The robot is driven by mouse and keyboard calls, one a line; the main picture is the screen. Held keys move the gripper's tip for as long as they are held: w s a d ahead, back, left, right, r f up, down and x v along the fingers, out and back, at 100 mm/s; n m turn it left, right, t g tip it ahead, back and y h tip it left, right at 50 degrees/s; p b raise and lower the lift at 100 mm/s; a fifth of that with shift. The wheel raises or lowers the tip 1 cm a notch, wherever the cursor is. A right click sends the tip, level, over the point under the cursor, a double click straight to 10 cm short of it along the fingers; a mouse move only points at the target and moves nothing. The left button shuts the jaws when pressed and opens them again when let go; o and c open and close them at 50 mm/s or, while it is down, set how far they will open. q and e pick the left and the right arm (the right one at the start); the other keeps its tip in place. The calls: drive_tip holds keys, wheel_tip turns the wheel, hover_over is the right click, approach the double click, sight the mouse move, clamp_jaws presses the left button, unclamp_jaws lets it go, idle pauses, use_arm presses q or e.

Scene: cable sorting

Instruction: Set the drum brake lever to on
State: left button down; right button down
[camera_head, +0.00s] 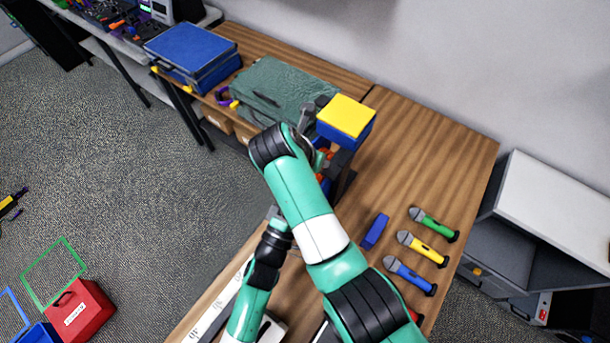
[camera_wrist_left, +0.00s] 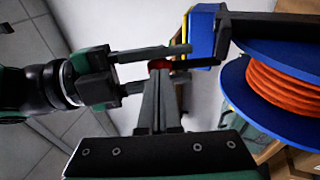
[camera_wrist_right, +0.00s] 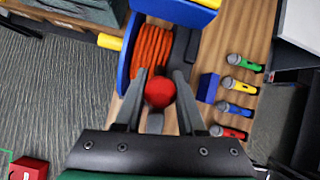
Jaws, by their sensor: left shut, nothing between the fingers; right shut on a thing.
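The cable drum has blue flanges (camera_wrist_right: 126,65) and orange cable (camera_wrist_right: 152,48). The orange cable also shows in the left wrist view (camera_wrist_left: 277,85). A round red knob (camera_wrist_right: 159,91), seemingly the brake lever's, sits between the fingers of my right gripper (camera_wrist_right: 157,88). This gripper is shut on it, and the knob also shows in the left wrist view (camera_wrist_left: 160,65). My left gripper (camera_wrist_left: 158,88) is shut and empty, pointing toward the knob and my right gripper. In the head view my right arm covers most of the drum. The lever's on or off marking cannot be read.
A blue box with a yellow top (camera_head: 345,117) is by the drum. A green cloth-like pile (camera_head: 270,92) and blue case (camera_head: 190,47) are farther back.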

drive_tip(key=shift+f, duration=0.2)
use_arm(q)
drive_tip(key=shift+w+d+r, duration=0.35)
drive_tip(key=shift+w+r, duration=0.05)
drive_tip(key=shift+w, duration=0.1)
use_arm(e)
drive_tip(key=shift+s+a, duration=0.1)
drive_tip(key=shift+s, duration=0.1)
drive_tip(key=c, duration=0.8)
unclamp_jaws()
drive_tip(key=o, duration=0.3)
drive_tip(key=shift+w, duration=0.15)
drive_tip(key=shift+r, duration=0.1)
drive_tip(key=shift+r, duration=0.1)
